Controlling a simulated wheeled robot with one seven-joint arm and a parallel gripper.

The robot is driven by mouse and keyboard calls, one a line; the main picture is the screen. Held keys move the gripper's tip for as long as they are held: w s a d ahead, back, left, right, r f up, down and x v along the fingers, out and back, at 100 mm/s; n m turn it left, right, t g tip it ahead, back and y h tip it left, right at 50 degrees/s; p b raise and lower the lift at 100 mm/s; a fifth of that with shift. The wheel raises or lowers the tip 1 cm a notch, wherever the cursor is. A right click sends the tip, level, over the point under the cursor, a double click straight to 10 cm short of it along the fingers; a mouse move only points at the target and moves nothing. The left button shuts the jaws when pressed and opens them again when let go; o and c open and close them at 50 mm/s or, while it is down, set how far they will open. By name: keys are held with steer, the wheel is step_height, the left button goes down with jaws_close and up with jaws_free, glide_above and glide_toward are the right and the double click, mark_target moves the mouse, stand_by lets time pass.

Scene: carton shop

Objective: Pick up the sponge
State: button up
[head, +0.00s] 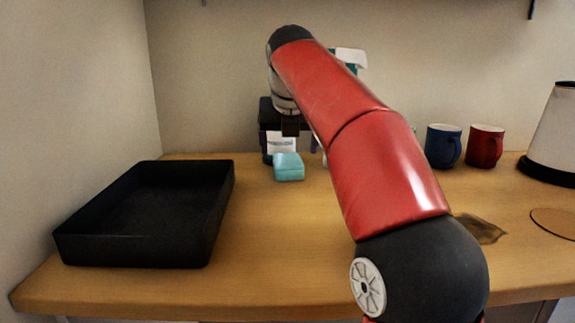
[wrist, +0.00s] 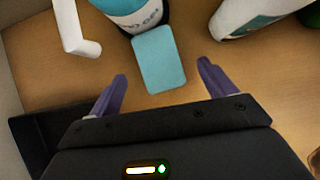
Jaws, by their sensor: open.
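The sponge is a light blue block (head: 289,167) lying on the wooden table near the back, left of my red arm in the head view. In the wrist view the sponge (wrist: 158,59) lies flat in front of my gripper, between and just beyond the two purple fingertips. My gripper (wrist: 162,70) is open and empty. In the head view my gripper (head: 291,128) hangs above and behind the sponge, and its fingers are hard to make out there.
A bottle (wrist: 133,12) stands right behind the sponge, with a white handle-like part (wrist: 74,28) to its left. Another white bottle (wrist: 250,15) is to the right. A black tray (head: 145,212) is at left. Blue (head: 443,145) and red (head: 485,146) mugs stand at right.

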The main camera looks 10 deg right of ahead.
mark_target(288, 160)
steer(key=x, duration=0.5)
steer(key=shift+s+a+f, duration=0.1)
steer(key=shift+a+f, duration=0.05)
steer(key=shift+f, duration=0.05)
steer(key=shift+c, duration=0.4)
steer(key=c, duration=1)
steer(key=shift+c, duration=0.3)
